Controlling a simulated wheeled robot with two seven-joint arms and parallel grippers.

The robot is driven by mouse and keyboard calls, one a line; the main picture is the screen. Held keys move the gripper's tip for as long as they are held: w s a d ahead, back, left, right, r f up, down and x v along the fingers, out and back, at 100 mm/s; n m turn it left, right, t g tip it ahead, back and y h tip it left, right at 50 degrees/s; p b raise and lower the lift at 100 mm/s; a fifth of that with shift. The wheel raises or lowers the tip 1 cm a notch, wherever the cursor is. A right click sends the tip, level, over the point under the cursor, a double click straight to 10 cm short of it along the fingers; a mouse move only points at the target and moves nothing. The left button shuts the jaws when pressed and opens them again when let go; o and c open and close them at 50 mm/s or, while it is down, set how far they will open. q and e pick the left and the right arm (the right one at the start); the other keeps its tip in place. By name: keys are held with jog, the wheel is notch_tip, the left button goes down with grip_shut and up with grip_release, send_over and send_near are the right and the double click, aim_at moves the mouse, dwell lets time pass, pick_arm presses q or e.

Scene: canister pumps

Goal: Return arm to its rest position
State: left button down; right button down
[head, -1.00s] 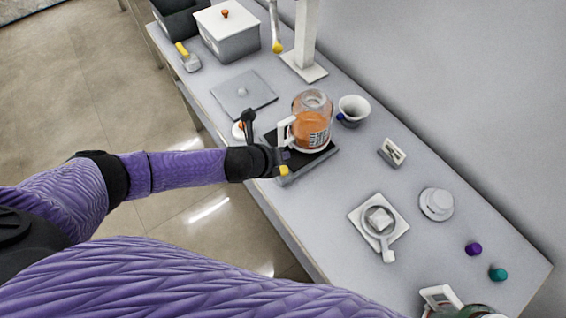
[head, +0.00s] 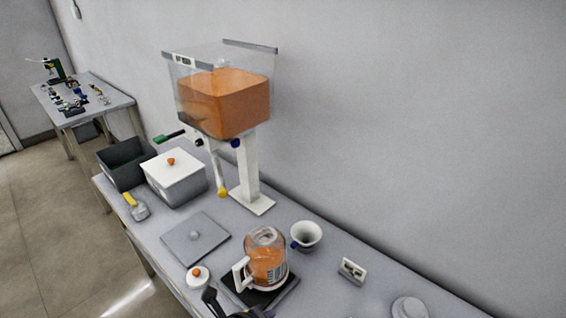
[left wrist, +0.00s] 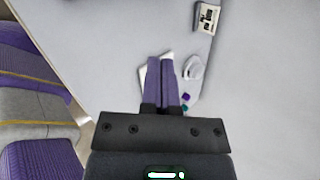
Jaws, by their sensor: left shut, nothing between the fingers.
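My left gripper (left wrist: 160,62) shows in the left wrist view with its two purple fingers side by side, shut and empty. It hangs over the pale table, and its fingers partly cover a white flat item (left wrist: 143,78). A glass jug of orange contents (head: 266,262) with a white handle stands upright on the black tray (head: 285,293). My right gripper is in neither view.
A tall dispenser (head: 226,103) with an orange-filled hopper stands behind.

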pick_arm(q)
jog(key=s+d+r+n, duration=0.35)
jog(key=s+n, duration=0.25)
jog(key=n, duration=0.4)
jog(key=s+a+r+n+g+y, duration=0.2)
jog(key=s+a+n, duration=0.4)
jog(key=n, duration=0.2)
jog(key=s+a+r+n+g+y, duration=0.2)
jog(key=s+a+n+g, duration=0.1)
jog(key=s+a+n, duration=0.4)
notch_tip(320, 180, down, 22)
jog(key=b, duration=0.4)
jog(key=s+a+f+g+b, duration=0.2)
jog(key=s+f+b, duration=0.2)
jog(key=s+f, duration=1)
notch_tip(320, 180, down, 2)
jog(key=shift+s+a+f+y+b, duration=0.1)
jog(key=shift+s+a+y+b, duration=0.2)
jog(key=shift+a+b, duration=0.1)
